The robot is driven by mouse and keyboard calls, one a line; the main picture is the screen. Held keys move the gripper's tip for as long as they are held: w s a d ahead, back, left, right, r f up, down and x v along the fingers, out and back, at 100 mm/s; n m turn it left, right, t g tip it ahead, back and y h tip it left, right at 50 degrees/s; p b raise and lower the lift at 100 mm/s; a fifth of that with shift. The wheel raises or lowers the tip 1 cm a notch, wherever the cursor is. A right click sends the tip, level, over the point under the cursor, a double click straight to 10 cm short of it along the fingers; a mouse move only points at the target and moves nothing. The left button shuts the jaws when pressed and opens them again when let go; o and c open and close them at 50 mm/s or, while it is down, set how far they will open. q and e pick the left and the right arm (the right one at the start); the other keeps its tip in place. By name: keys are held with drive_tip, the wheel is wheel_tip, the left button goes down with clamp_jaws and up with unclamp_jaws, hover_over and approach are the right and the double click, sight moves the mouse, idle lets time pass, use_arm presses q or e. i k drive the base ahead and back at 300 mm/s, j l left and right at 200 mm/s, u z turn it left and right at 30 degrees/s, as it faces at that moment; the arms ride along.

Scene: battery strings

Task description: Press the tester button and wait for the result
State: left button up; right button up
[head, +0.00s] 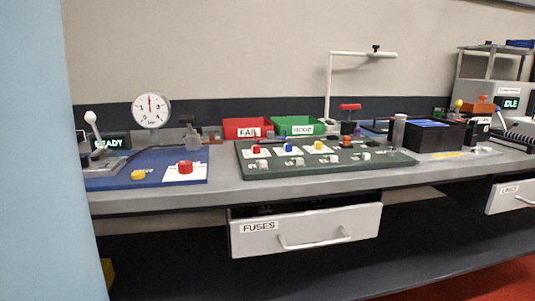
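Two displays are in the head view, and I cannot tell which one belongs to the tester. One reads READY (108,144), at the left end of the bench by a blue board (150,160). On that board are a red button-like knob (185,167) on a white plate and a yellow knob (138,175). The other display reads IDLE (511,104), on a grey unit at the far right. A yellow round knob (458,104) and an orange block (481,109) stand near it. Neither of my grippers is in view.
A dial gauge (151,110) stands behind the blue board. A green board (325,158) with coloured knobs fills the middle of the bench. Behind it are a red FAIL bin (248,132) and a green bin (297,129). A FUSES drawer (306,231) is below. A pale blue surface blocks the left edge.

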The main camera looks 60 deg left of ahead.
sight(138, 175)
drive_tip(key=u, duration=2.75)
